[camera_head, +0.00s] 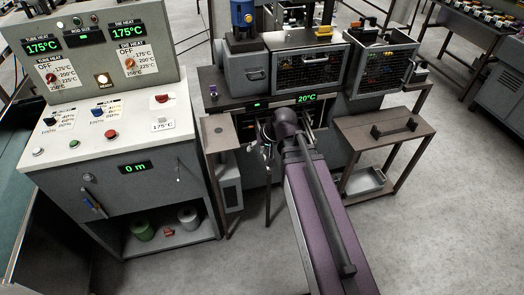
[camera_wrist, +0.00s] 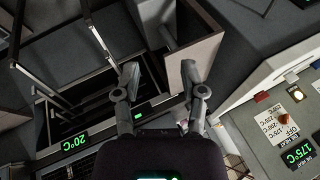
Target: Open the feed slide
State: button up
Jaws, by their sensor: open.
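My gripper (camera_head: 264,138) is at the front of the grey extrusion machine (camera_head: 222,92), just left of its green 20°C display. In the wrist view my gripper (camera_wrist: 159,68) is open, with two grey fingers spread apart and no object seen held. A pale-edged panel (camera_wrist: 195,50) of the machine lies close beyond the right fingertip. Long thin rails (camera_wrist: 52,88) run into a dark opening on the left of the wrist view. I cannot tell for certain which part is the feed slide. My arm hides part of the machine front in the head view.
A control console (camera_head: 150,185) with knobs, buttons, 175°C displays and a 0 m readout stands at the left. A brown side table (camera_head: 385,150) with a dark handled part is right of the machine. Mesh-sided boxes (camera_head: 305,75) sit on top. Floor at the right is clear.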

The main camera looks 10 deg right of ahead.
jog(key=shift+s+d+g+h, duration=0.15)
jog(key=shift+s+d+g, duration=0.15)
jog(key=shift+s, duration=0.2)
jog(key=shift+s+d+g+h, duration=0.15)
jog(key=shift+s+d+g, duration=0.15)
jog(key=shift+s, duration=0.2)
jog(key=shift+f, duration=0.1)
jog(key=s+d+r+g+h+p, duration=0.1)
jog(key=s+d+g+h+p, duration=0.1)
jog(key=s, duration=0.4)
jog(key=shift+s+d+r+n+h+p, duration=0.25)
jog(key=shift+s+d+n+h+p, duration=0.15)
jog(key=shift+d+h+p, duration=0.5)
jog(key=shift+w+d, duration=0.1)
jog(key=shift+d, duration=0.15)
dwell(1.2)
